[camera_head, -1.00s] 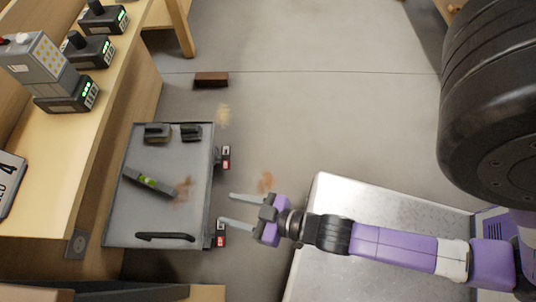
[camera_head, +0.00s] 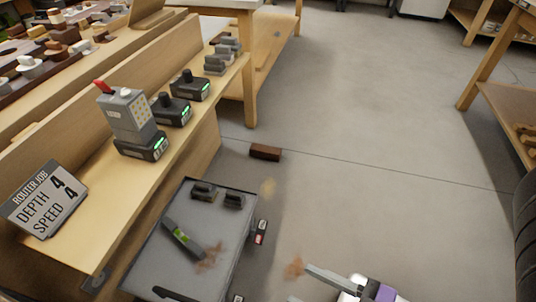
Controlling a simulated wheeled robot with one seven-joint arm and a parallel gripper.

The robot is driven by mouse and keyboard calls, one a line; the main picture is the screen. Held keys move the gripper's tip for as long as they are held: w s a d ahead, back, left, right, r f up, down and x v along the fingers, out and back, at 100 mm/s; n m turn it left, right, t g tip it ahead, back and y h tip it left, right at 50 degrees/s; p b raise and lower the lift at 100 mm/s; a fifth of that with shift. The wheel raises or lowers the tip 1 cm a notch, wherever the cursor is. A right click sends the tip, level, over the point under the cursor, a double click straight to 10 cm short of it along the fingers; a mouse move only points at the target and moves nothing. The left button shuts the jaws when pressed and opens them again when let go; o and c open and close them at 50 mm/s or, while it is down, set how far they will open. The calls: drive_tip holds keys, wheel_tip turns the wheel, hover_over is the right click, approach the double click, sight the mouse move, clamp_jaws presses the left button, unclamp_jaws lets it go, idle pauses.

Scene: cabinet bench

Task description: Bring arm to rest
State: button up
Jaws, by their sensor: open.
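My gripper (camera_head: 325,287) is at the bottom of the head view, right of the grey drawer. One long grey finger points left toward the drawer and the rest is cut off by the lower picture edge. No object shows at the visible finger. Part of my purple and white arm (camera_head: 384,292) shows beside it. The open grey drawer (camera_head: 150,262) holds a grey tool with a green mark (camera_head: 184,240), two dark blocks (camera_head: 203,190) and a black handle-like piece (camera_head: 172,294).
Chargers with green lights (camera_head: 172,112) and a sign reading "ROUTER JOB DEPTH 4 SPEED 4" (camera_head: 46,199) stand on the wooden bench (camera_head: 95,210). A brown block (camera_head: 265,152) lies on the floor. Another wooden bench (camera_head: 508,90) stands at right. The floor (camera_head: 370,120) between is mostly clear.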

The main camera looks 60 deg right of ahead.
wheel_tip(320, 180, up, 30)
drive_tip(key=p, duration=2.9)
